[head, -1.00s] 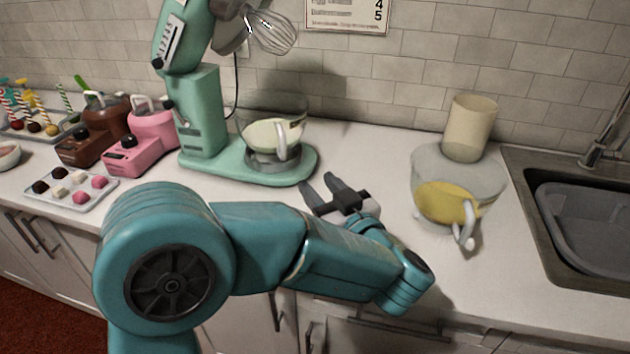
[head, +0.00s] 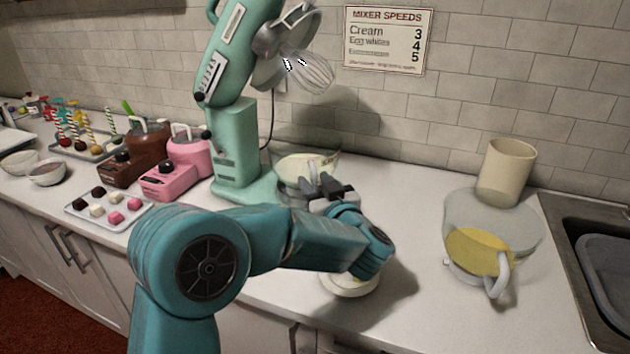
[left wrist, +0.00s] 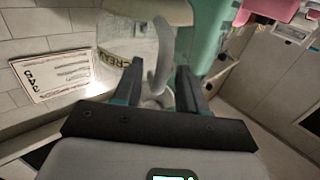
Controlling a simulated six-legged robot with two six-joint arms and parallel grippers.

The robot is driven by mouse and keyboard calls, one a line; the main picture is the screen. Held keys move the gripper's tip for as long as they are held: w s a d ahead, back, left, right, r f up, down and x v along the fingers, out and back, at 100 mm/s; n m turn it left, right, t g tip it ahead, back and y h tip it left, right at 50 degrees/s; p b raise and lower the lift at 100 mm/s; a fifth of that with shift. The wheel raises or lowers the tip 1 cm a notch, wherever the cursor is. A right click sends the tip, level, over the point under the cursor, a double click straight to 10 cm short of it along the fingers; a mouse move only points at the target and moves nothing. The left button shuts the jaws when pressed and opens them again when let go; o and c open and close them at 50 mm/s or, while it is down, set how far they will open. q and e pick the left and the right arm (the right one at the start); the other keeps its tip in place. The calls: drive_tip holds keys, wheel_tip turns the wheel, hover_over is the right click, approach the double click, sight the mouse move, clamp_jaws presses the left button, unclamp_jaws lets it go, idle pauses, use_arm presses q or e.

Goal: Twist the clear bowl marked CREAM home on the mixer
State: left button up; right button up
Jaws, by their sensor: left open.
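The clear bowl (head: 290,162) with pale cream inside sits on the base of the teal mixer (head: 235,155). The mixer's head is tilted up, with the whisk (head: 312,72) above the bowl. My left gripper (head: 328,182) is open at the bowl's near right side and hides its handle in the head view. In the left wrist view, part of the CREAM label (left wrist: 112,58) shows on the bowl. The pale handle (left wrist: 161,62) stands between the open fingers (left wrist: 157,85); I cannot tell whether they touch it. My right gripper is not in view.
A second clear bowl (head: 515,222) with yellow contents stands at the right, before a beige canister (head: 507,170). A pale round dish (head: 345,288) is partly under my arm. A sink (head: 600,255) is far right.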

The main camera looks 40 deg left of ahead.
sight(297, 172)
use_arm(q)
drive_tip(key=shift+w+a, duration=0.2)
drive_tip(key=shift+a, duration=0.25)
drive_tip(key=shift+w, duration=0.1)
clamp_jaws()
drive_tip(key=shift+s+a+m+t+h+b, duration=0.45)
drive_tip(key=shift+s+a+m+t+h, duration=0.2)
drive_tip(key=shift+t, duration=0.25)
drive_tip(key=shift+s+a+m+t+h+b, duration=0.4)
drive_tip(key=shift+a+m+t+h+b, duration=0.2)
drive_tip(key=shift+m+t+h, duration=0.2)
